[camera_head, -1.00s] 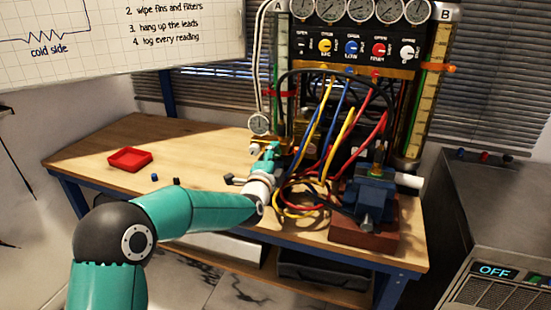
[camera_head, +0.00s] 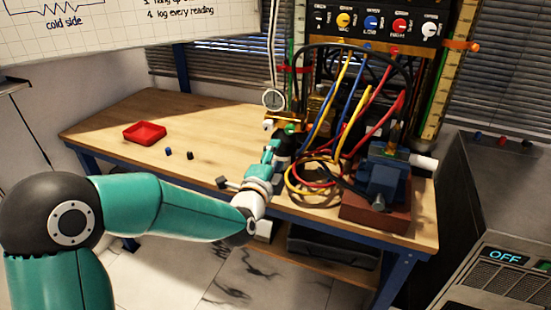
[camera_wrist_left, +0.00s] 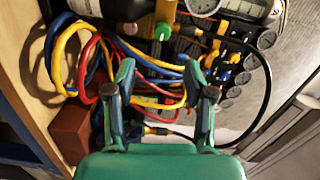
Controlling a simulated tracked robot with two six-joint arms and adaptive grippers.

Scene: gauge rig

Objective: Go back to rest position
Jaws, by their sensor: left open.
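My left arm comes in from the left in the head view, and its left gripper (camera_head: 272,152) is over the workbench, at the left of the coiled hoses. In the left wrist view the left gripper (camera_wrist_left: 162,92) has its two fingers spread apart, with nothing held between them. Yellow, blue and red hoses (camera_wrist_left: 150,75) show behind and between the fingers, and I cannot tell how close they are. The hoses (camera_head: 318,172) hang from the gauge rig (camera_head: 372,27) in the head view. My right gripper is not in view.
A wooden workbench (camera_head: 110,128) carries a red tray (camera_head: 145,133), small dark blocks (camera_head: 190,155) and a blue vise (camera_head: 380,182) on a red-brown base. A grey unit with an OFF display (camera_head: 504,258) stands at the right. The bench's left part is mostly clear.

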